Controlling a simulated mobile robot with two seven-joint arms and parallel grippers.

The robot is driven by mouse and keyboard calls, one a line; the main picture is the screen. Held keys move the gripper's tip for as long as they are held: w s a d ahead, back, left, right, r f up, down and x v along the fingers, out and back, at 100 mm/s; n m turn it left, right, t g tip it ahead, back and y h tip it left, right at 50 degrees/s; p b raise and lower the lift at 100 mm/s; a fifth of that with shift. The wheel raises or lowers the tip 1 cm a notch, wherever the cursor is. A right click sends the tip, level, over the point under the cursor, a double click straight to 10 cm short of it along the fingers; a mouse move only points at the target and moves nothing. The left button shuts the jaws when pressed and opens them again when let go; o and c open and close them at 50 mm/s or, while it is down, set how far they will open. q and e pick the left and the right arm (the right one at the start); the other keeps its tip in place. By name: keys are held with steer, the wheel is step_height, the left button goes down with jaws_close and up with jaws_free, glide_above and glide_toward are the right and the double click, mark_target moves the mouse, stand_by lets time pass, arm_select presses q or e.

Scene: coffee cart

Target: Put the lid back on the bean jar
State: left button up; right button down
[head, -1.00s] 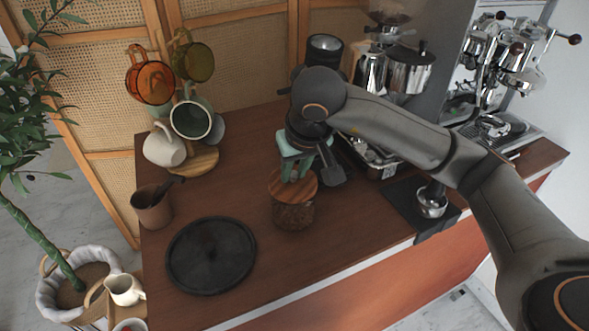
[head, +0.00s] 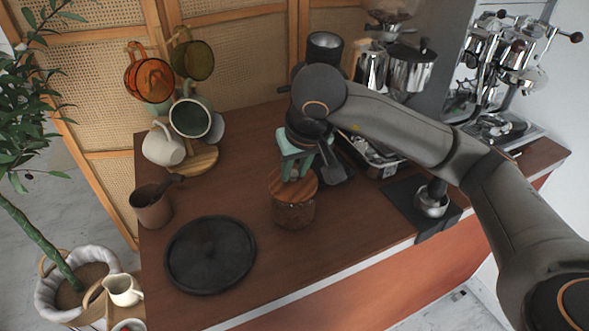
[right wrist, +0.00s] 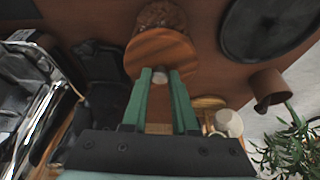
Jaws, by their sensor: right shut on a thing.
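The bean jar (head: 294,214) is a glass jar of brown beans on the wooden counter, near the middle of the head view; it also shows in the right wrist view (right wrist: 160,14). The round wooden lid (head: 281,187) is at the jar's mouth; in the right wrist view the lid (right wrist: 158,46) covers part of the jar. Whether it is fully seated, I cannot tell. My right gripper (head: 296,172) comes down from above, its green fingers shut on the lid's small knob (right wrist: 160,77). My left gripper is not in view.
A round black tray (head: 211,254) lies left of the jar, with a brown cup (head: 152,208) behind it. A mug tree with several mugs (head: 190,118) stands at the back left. A dark mat (head: 408,208) with a metal pitcher (head: 431,203) is to the right.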

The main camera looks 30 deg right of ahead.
stand_by(0.3)
steer(key=shift+c, duration=0.6)
jaws_free()
steer(key=shift+r+p, duration=2.25)
steer(key=shift+r, duration=1.25)
steer(key=shift+c, duration=0.4)
jaws_close()
